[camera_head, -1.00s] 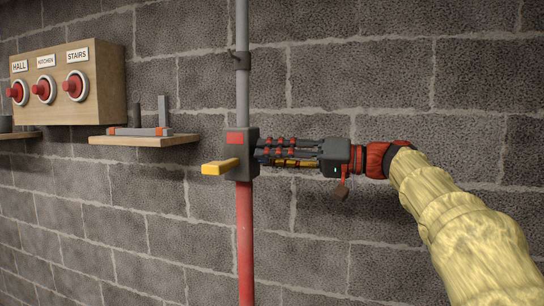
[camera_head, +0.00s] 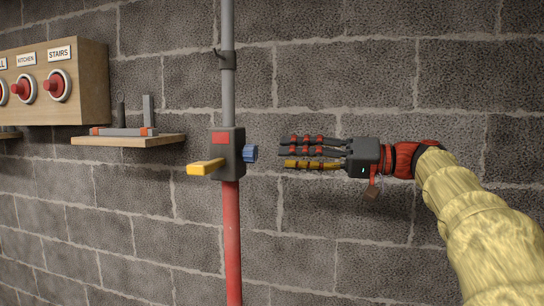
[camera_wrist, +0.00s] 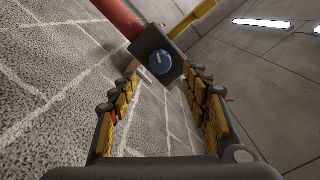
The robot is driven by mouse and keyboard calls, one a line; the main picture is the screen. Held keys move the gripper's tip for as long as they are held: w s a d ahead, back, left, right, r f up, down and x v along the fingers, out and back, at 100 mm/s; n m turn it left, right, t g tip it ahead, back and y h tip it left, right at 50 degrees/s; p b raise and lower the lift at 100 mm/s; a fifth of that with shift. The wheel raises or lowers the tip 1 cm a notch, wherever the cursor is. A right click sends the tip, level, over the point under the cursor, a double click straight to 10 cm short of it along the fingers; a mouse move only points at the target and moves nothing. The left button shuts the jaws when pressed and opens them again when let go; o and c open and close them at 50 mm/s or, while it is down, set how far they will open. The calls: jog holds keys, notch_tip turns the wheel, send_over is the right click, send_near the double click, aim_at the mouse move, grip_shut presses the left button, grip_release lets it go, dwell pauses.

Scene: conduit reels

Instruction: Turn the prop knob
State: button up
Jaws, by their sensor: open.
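The blue knob (camera_head: 250,153) sticks out from the right side of a dark box (camera_head: 232,172) on a wall pipe. In the wrist view the knob (camera_wrist: 159,62) faces me, round with a pale pointer mark. The box (camera_wrist: 149,42) also shows behind it. My gripper (camera_head: 285,152) is open and empty, a short gap to the right of the knob, with its fingers pointing at it. In the wrist view its two finger rows (camera_wrist: 163,86) stand apart on either side, with the knob beyond the fingertips, between them and not touched.
The pipe is grey (camera_head: 228,95) above and red (camera_head: 232,240) below. A shelf (camera_head: 130,140) and a wooden panel with red buttons (camera_head: 88,90) are at left. The block wall at right is clear.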

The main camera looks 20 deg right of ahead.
jog(key=v, duration=0.3)
jog(key=shift+s+d, duration=0.15)
jog(key=shift+d, duration=0.1)
dwell(0.4)
